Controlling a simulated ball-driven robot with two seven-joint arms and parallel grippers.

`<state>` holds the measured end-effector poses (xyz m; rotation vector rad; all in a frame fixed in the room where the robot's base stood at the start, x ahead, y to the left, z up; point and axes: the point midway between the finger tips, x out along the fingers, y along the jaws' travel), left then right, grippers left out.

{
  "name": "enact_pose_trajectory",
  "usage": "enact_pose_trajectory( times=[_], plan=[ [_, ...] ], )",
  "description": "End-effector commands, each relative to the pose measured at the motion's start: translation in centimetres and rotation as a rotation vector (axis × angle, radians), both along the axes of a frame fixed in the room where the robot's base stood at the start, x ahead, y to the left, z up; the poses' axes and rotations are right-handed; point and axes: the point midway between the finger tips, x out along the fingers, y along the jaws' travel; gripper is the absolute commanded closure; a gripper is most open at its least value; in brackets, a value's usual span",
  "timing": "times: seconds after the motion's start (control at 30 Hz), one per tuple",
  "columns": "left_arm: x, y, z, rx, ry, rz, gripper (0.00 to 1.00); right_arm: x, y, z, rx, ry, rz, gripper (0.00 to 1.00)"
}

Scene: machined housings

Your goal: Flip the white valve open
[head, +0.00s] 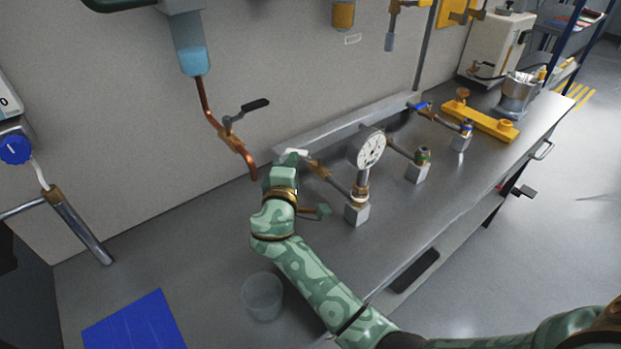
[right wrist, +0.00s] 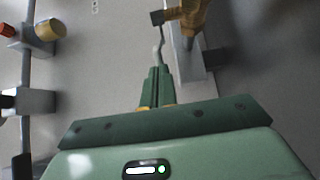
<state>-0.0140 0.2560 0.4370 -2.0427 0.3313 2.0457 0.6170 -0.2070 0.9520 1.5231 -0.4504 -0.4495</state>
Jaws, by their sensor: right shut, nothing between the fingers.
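The white valve handle (head: 294,152) shows at the end of a brass pipe fitting (head: 318,168) above the metal bench. My right gripper (head: 291,160) is right at the handle, and its hand hides part of that area. In the right wrist view, the green fingers (right wrist: 157,72) are closed together with nothing between them. A thin pale lever (right wrist: 158,42) stands just beyond their tips, beside a brass body (right wrist: 190,18). I cannot tell whether the fingertips touch it. My left gripper is not in view.
A round dial gauge (head: 371,150) stands right of the valve. A blue-handled valve (head: 419,106) is farther back. A copper pipe with a black lever (head: 246,111) hangs to the left. A clear cup (head: 262,297) and blue mat (head: 134,322) are at lower left.

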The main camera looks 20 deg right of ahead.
Motion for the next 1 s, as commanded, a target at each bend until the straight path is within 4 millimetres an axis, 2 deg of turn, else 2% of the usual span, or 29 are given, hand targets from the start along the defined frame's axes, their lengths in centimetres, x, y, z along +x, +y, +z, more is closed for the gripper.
enact_pose_trajectory(
  times=[0.3, 0.7, 1.0],
  plan=[
    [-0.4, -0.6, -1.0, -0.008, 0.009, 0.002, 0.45, 1.2, -0.1, -0.2, 0.001, 0.0, 0.001, 1.0],
    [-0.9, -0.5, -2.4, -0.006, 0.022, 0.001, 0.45, 3.3, -0.9, -0.2, 0.001, 0.0, 0.001, 1.0],
    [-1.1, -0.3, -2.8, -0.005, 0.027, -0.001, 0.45, 4.2, -1.5, -0.1, 0.001, 0.001, 0.001, 1.0]
  ],
)
